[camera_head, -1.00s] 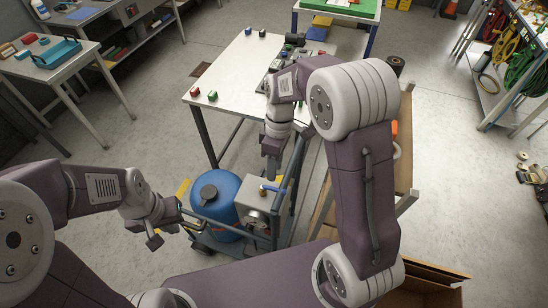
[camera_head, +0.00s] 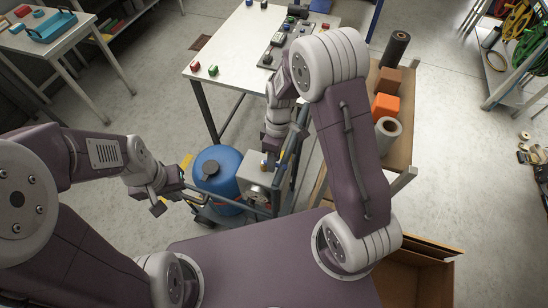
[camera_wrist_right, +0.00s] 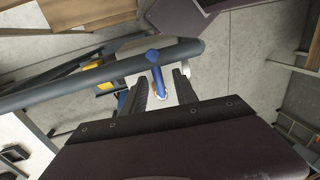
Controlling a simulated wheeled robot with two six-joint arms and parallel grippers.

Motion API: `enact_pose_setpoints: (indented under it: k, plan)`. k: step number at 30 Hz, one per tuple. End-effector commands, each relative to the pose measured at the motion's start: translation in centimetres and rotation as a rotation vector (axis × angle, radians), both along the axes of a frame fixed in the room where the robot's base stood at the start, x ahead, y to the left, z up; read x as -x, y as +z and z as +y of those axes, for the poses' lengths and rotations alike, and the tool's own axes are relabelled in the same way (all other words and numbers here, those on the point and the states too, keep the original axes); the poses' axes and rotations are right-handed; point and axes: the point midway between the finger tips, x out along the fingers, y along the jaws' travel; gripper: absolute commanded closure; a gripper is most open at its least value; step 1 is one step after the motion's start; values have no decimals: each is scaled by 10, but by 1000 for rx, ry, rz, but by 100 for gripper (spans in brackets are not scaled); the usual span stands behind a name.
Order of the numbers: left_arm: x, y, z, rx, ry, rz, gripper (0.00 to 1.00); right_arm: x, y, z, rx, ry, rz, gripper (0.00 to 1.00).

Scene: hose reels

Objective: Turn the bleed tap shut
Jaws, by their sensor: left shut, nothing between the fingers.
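The bleed tap has a blue lever (camera_wrist_right: 157,72) that shows in the right wrist view, seated on a pale round base. In the head view, the tap sits on top of a light grey box (camera_head: 256,182) beside a blue tank (camera_head: 217,178) and is mostly hidden by my right gripper (camera_head: 271,160). In the right wrist view my right gripper (camera_wrist_right: 160,80) is open, its fingers on either side of the lever with visible gaps; contact cannot be told. My left gripper (camera_head: 162,202) is shut and empty, left of the tank.
A dark blue rail (camera_wrist_right: 100,75) of the cart crosses close beyond my right fingers. A white table (camera_head: 225,60) stands behind. A wooden bench (camera_head: 400,150) with an orange block (camera_head: 385,106) and a roll (camera_head: 388,132) is right of my right arm.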

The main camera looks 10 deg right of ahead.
Motion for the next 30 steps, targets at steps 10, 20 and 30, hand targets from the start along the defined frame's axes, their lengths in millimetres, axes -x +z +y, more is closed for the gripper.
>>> enact_pose_setpoints:
  k: [10, 20, 30]
  plan:
    - [0, 0, 0, 0, 0, 0, 100, -1, 0, 0, 0, 0, -1, 100]
    - [0, 0, 0, 0, 0, 0, 100, -1, 1, 0, 0, 1, -1, 100]
    - [0, 0, 0, 0, 0, 0, 100, -1, 1, 0, -1, 1, -3, 100]
